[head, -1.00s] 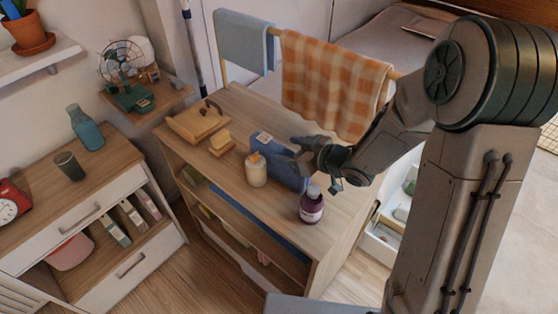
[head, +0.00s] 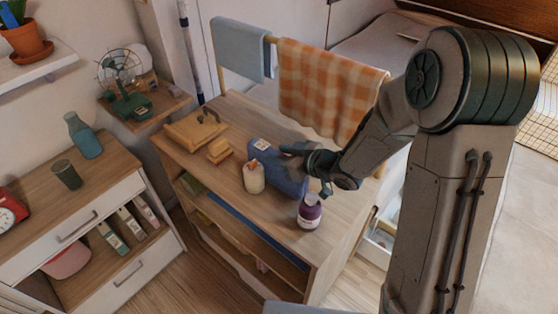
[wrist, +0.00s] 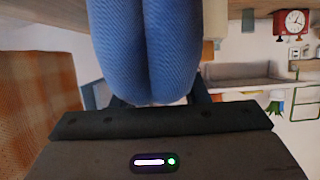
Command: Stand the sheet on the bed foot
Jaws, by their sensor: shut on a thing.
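The sheet is a blue folded cloth bundle (head: 290,184) with a pale label, at the wooden unit's top, behind a cream candle-like jar. My gripper (head: 297,151) reaches it from the right and is shut on it. In the wrist view the blue folded sheet (wrist: 145,50) fills the space between my fingers, its two rounded folds showing. Whether it rests on the wood or is slightly raised, I cannot tell. The wooden unit (head: 205,175) has open shelves below its top. A bed-like surface (head: 375,45) shows behind the towel rail, partly hidden; I cannot tell which part is the bed foot.
A checked orange towel (head: 325,90) and blue towel (head: 238,50) hang behind. Some front top is bare.

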